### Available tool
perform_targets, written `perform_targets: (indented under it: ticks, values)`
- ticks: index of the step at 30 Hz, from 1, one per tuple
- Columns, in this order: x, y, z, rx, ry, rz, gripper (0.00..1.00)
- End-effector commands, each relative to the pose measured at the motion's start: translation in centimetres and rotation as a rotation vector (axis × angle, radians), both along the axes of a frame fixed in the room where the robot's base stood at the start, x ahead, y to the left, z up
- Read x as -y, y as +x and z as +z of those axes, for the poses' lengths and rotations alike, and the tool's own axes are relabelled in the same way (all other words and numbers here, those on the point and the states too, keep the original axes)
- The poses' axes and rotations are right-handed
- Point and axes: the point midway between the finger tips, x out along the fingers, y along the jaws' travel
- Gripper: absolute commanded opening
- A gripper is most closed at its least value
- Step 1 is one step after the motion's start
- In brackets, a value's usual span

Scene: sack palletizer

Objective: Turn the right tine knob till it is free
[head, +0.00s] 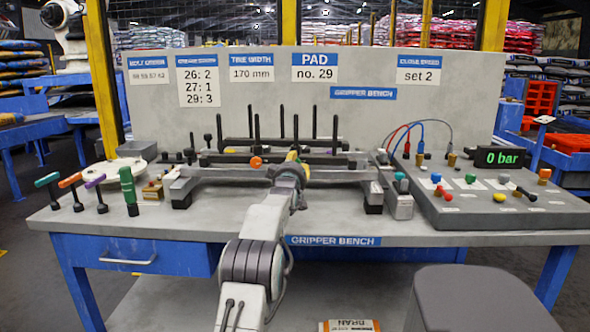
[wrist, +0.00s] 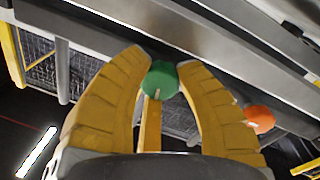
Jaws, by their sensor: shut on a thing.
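The green knob (wrist: 160,80), which I take for the right tine knob, sits between the tips of my gripper (wrist: 165,72) in the wrist view. Both yellow fingers touch its sides. In the head view my gripper (head: 292,158) reaches the middle of the bench fixture, and my wrist hides most of the knob. An orange knob (head: 255,162) stands on the fixture's bar to the left of my gripper. I cannot tell how far the green knob's thread is out.
Several black upright rods (head: 282,122) stand behind my gripper. Levers and a green-handled tool (head: 128,190) stand at the left of the bench (head: 240,232). A control panel (head: 480,210) with coloured knobs and a "0 bar" display (head: 501,158) is at the right.

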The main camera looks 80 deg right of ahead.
Motion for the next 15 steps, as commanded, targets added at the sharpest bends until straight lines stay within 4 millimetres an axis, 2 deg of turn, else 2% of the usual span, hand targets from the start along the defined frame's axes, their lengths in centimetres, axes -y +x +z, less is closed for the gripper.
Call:
perform_targets:
  ticks: [6,15]
  values:
    - [0.03,-0.11,-0.17,-0.110,-0.006,-0.007,0.00]
    - [0.02,-0.06,-0.11,-0.175,-0.009,-0.009,0.00]
